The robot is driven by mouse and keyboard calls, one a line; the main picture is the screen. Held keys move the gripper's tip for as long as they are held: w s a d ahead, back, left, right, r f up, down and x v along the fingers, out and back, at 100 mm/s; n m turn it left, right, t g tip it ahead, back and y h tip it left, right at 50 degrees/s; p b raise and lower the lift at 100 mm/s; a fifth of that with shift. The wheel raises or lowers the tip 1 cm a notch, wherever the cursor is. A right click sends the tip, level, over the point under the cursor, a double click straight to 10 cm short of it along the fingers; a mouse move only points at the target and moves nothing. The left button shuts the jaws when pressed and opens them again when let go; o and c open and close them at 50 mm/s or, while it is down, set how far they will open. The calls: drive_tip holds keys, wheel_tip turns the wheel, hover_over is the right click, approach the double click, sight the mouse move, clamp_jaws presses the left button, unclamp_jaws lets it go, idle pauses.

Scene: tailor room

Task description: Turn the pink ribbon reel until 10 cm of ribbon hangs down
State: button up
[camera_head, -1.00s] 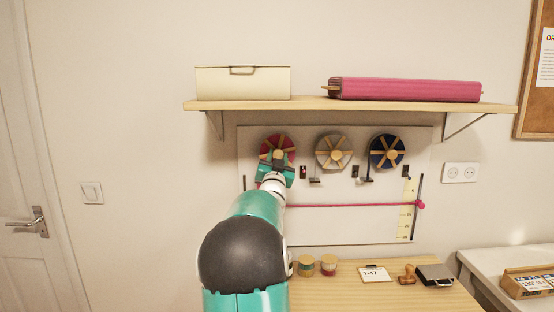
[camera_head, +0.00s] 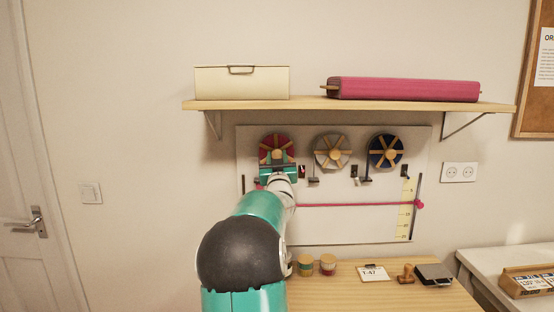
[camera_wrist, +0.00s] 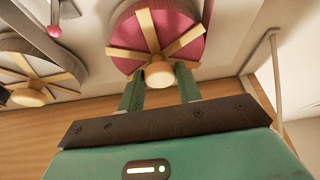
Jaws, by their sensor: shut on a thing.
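The pink ribbon reel (camera_head: 270,145) with wooden spokes is the leftmost of three reels on the white wall board. In the wrist view the pink reel (camera_wrist: 190,22) shows its round wooden knob (camera_wrist: 159,77) at the centre. My gripper (camera_head: 277,160) is at this reel, its two green fingers (camera_wrist: 160,78) on either side of the knob and shut on it. A pink ribbon (camera_head: 345,204) runs almost level across the board to a pink ball (camera_head: 419,204) by the yellow scale (camera_head: 406,216). My arm hides the ribbon's left part.
A grey reel (camera_head: 325,143) and a blue reel (camera_head: 378,142) hang to the right. The shelf (camera_head: 310,104) overhead holds a cream box (camera_head: 242,84) and a pink roll (camera_head: 405,89). Small spools and a stamp (camera_head: 405,274) stand on the table (camera_head: 345,295) below.

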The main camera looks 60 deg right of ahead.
drive_tip(key=o, duration=0.9)
drive_tip(key=shift+o, duration=0.2)
drive_tip(key=v, duration=1.3)
drive_tip(key=shift+a+f, duration=0.25)
drive_tip(key=shift+a, duration=0.05)
drive_tip(key=shift+s, duration=0.15)
